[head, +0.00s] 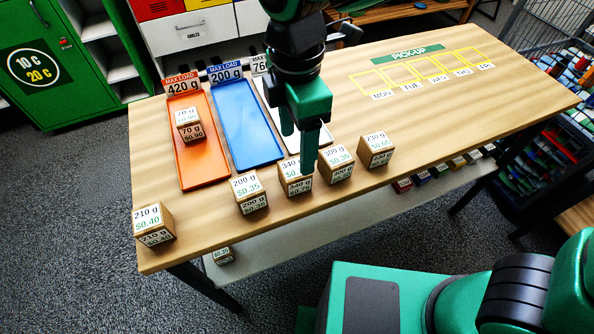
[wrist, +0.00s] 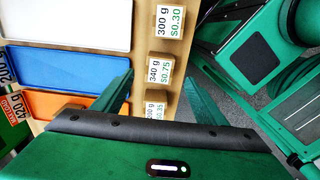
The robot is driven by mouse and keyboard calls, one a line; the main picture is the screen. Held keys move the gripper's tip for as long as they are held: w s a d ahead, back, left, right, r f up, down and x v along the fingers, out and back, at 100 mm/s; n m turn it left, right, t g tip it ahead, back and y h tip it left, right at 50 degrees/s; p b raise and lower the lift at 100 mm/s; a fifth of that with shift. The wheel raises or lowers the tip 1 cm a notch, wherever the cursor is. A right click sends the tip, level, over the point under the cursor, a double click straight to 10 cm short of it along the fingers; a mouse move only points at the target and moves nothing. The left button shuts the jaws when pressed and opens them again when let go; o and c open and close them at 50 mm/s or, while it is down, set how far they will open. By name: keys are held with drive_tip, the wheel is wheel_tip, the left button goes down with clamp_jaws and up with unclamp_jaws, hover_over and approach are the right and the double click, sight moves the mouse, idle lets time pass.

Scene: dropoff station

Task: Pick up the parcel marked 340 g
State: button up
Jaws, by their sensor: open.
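The parcel marked 340 g (head: 294,184) is a small brown box with a white label on the wooden table, in the row along the near edge. My gripper (head: 298,152) is open and empty, pointing down over this parcel. One finger covers part of its label in the head view.
Close neighbours are the 200 g parcel (head: 249,194) on the left and the 300 g parcel (head: 336,165) on the right. The 230 g (head: 376,150) and 210 g (head: 154,225) parcels stand farther out. Orange (head: 205,172), blue (head: 247,130) and white trays lie behind.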

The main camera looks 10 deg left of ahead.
sight(295, 167)
drive_tip(key=f, duration=1)
drive_tip(key=shift+a+f, duration=0.25)
drive_tip(key=c, duration=1.3)
drive_tip(key=shift+c, duration=0.5)
drive_tip(key=shift+r, duration=0.15)
